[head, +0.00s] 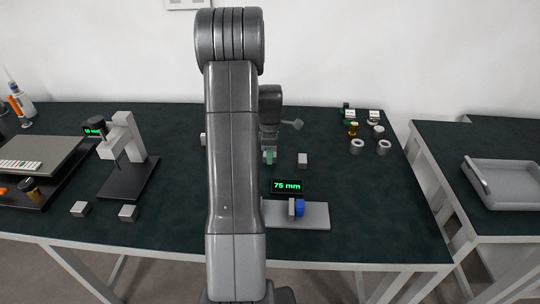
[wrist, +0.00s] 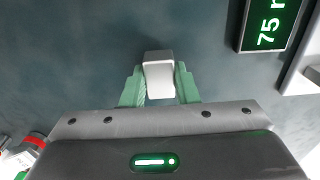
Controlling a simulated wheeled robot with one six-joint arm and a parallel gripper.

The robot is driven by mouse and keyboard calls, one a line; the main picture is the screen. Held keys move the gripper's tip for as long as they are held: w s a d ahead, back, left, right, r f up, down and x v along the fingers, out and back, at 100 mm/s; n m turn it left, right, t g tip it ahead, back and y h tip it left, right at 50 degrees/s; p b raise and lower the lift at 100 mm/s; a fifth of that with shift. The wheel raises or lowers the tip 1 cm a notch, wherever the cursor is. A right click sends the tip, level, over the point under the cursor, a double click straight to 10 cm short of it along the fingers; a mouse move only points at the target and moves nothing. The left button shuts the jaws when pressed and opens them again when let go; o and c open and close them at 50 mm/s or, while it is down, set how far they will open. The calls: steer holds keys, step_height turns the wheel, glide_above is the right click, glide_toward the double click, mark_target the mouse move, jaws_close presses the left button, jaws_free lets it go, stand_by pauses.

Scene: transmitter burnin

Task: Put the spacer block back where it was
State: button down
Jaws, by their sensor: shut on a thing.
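My gripper (head: 269,157) points down over the back middle of the dark green table, with its green fingertips showing just right of my arm. In the wrist view my gripper (wrist: 160,78) is shut on a light grey spacer block (wrist: 159,66), one green finger on each side. The held block is hard to make out in the head view. I cannot tell whether it touches the table. Another grey block (head: 302,160) stands on the table just right of my gripper, apart from it.
A display reading 75 mm (head: 287,186) stands by a grey plate (head: 317,216) with a blue part (head: 299,207). Two grey blocks (head: 80,209) (head: 128,213) lie at the front left, before a gauge stand (head: 132,140). Small rings and fittings (head: 357,147) stand at the back right.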

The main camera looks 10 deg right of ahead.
steer(key=shift+f, duration=0.45)
steer(key=shift+f, duration=0.25)
steer(key=c, duration=1.1)
jaws_free()
steer(key=shift+r, duration=0.1)
step_height(320, 180, up, 12)
steer(key=shift+r, duration=0.15)
